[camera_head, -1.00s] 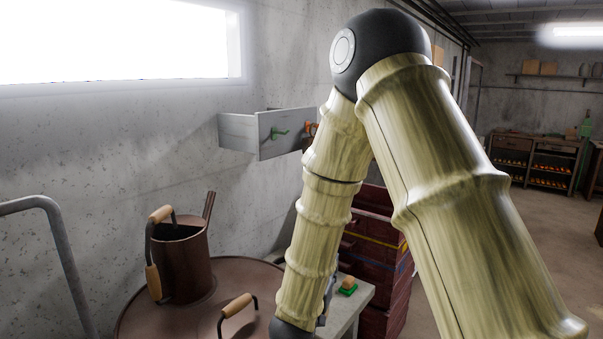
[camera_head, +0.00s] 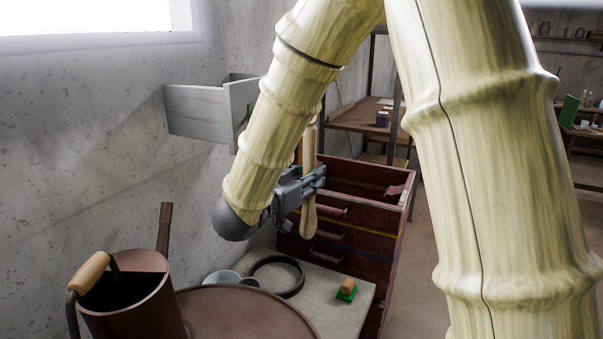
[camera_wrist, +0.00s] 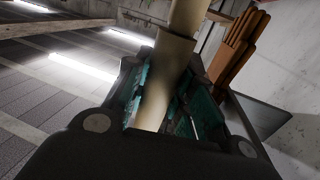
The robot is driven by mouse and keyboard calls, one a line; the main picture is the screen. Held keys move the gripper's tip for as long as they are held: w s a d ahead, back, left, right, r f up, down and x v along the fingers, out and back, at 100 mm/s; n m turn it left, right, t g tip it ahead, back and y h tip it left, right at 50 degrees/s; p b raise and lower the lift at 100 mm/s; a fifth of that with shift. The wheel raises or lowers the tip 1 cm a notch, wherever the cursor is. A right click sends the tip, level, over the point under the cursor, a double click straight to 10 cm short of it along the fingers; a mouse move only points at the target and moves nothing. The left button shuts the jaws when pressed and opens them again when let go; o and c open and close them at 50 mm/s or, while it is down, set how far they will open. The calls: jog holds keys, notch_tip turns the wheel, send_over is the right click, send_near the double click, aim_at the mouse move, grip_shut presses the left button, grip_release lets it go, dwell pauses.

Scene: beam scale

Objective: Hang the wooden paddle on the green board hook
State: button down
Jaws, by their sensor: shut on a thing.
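The wooden paddle (camera_head: 308,222) is held roughly upright in my gripper (camera_head: 312,183). In the wrist view, the pale paddle (camera_wrist: 168,70) runs between the closed teal-lined fingers (camera_wrist: 165,95). The green board hook (camera_head: 250,109) is on the grey-white board (camera_head: 238,100) on the wall, mostly hidden behind my arm. The paddle is to the right of the hook in the head view; I cannot tell the depth between them.
Brown wooden pieces (camera_wrist: 237,45) show right of the paddle in the wrist view. A dark red drawer chest (camera_head: 365,215) stands behind the gripper. Below are a table (camera_head: 325,300) with a dark ring (camera_head: 277,262) and a green-based brush (camera_head: 347,290), and a brown can (camera_head: 130,300).

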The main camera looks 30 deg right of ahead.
jog(key=shift+s+a+r, duration=0.1)
jog(key=shift+s+r, duration=0.05)
jog(key=shift+a, duration=0.1)
jog(key=w, duration=0.1)
jog(key=w+a, duration=0.1)
jog(key=w, duration=0.1)
jog(key=shift+w+a+f, duration=0.15)
jog(key=shift+a+f, duration=0.05)
jog(key=shift+a+r, duration=0.1)
jog(key=shift+w+a, duration=0.4)
jog(key=shift+w, duration=0.15)
jog(key=shift+w+a+p, duration=0.3)
jog(key=shift+w+a, duration=0.05)
jog(key=shift+w, duration=0.3)
dwell(1.1)
